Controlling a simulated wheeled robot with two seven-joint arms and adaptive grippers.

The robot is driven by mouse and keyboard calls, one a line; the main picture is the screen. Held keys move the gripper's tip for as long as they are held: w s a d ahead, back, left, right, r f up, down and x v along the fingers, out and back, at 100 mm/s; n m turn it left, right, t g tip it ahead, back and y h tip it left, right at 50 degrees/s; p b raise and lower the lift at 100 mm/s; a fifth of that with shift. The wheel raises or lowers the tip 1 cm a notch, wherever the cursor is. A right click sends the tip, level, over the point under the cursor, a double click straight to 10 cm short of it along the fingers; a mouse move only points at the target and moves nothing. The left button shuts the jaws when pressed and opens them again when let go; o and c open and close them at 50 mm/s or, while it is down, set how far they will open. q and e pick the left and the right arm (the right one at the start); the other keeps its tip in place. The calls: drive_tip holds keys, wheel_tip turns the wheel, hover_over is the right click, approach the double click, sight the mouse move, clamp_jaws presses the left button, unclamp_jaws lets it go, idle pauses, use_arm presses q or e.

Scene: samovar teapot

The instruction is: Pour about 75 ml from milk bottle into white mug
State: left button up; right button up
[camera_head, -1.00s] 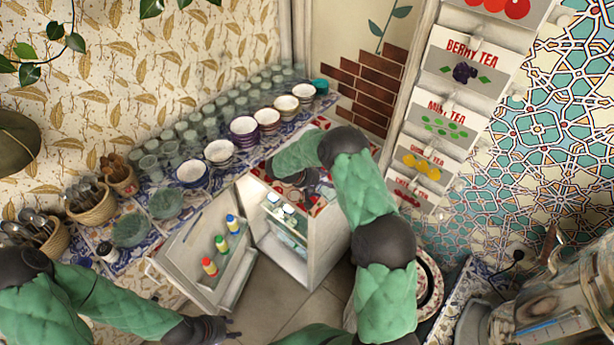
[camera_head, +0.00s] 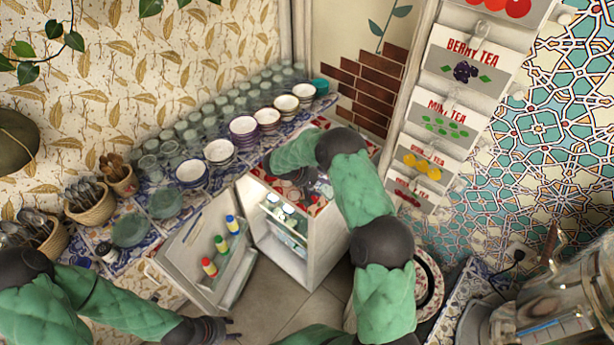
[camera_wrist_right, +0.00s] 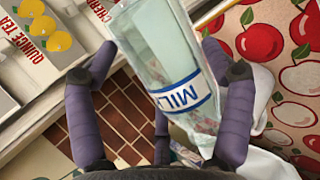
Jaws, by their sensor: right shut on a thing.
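The milk bottle (camera_wrist_right: 172,65), clear with a blue-and-white MILK label, is between the fingers of my right gripper (camera_wrist_right: 172,95) in the right wrist view. The gripper is shut on it, and the bottle looks tilted. In the head view my right gripper (camera_head: 303,182) is above the cherry-patterned top of the small fridge, and my arm mostly hides the bottle. A white rounded thing (camera_wrist_right: 263,88), perhaps the white mug, shows partly behind a finger in the wrist view. I cannot tell whether milk flows. My left gripper (camera_head: 222,328) is low at the left, away from these, seemingly empty.
The small fridge (camera_head: 322,240) stands open; its door (camera_head: 190,262) holds several coloured bottles. Rows of bowls (camera_head: 219,152) and glasses line the shelf behind. Baskets of cutlery (camera_head: 92,208) are at left. Tea boxes (camera_head: 455,125) hang at right.

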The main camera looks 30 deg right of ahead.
drive_tip(key=shift+w+r, duration=0.15)
drive_tip(key=shift+r, duration=0.15)
idle(0.8)
drive_tip(key=shift+s+f+p, duration=0.3)
drive_tip(key=shift+p, duration=0.05)
drive_tip(key=shift+s+f+t, duration=0.1)
drive_tip(key=shift+f+t, duration=0.25)
drive_tip(key=shift+t, duration=0.15)
drive_tip(key=shift+s+d+f+m+t+y+p, duration=0.15)
drive_tip(key=shift+s+f+m+t+y+p, duration=0.2)
drive_tip(key=shift+s+f+m+t, duration=0.4)
drive_tip(key=shift+w+f+t+b, duration=0.15)
drive_tip(key=shift+f+t+b, duration=0.25)
drive_tip(key=shift+b, duration=1.2)
drive_tip(key=shift+r, duration=0.2)
drive_tip(key=shift+b, duration=0.55)
